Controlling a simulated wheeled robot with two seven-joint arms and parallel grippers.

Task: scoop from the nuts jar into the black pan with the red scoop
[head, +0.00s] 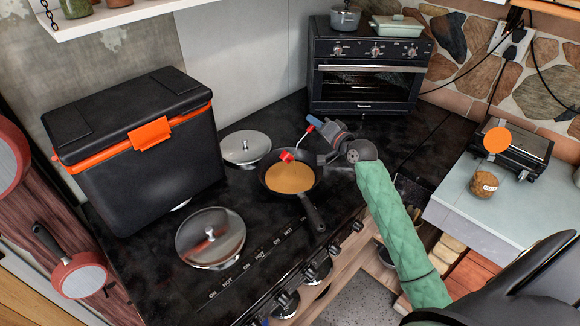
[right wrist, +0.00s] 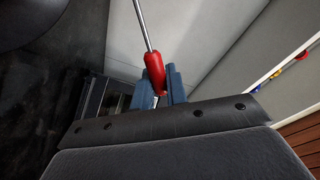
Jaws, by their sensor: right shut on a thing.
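The red scoop's head (head: 287,156) is over the black pan (head: 311,213), above the tan contents. I cannot tell whether it touches them. My right gripper (head: 310,138) comes from the right with blue fingers and is shut on the scoop's red handle, which also shows in the right wrist view (right wrist: 154,72) with a thin metal rod running up from it. The pan stands on the black cooktop, handle toward the front. The nuts jar (head: 484,185), small with brown contents and a pale label, stands on the grey counter at right. My left gripper is not in view.
Silver lids lie on the cooktop behind (head: 245,147) and in front-left (head: 210,237) of the pan. A black cooler (head: 140,170) stands left, an oven (head: 366,75) at the back. A small grill (head: 512,150) and an orange disc (head: 497,140) are near the jar.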

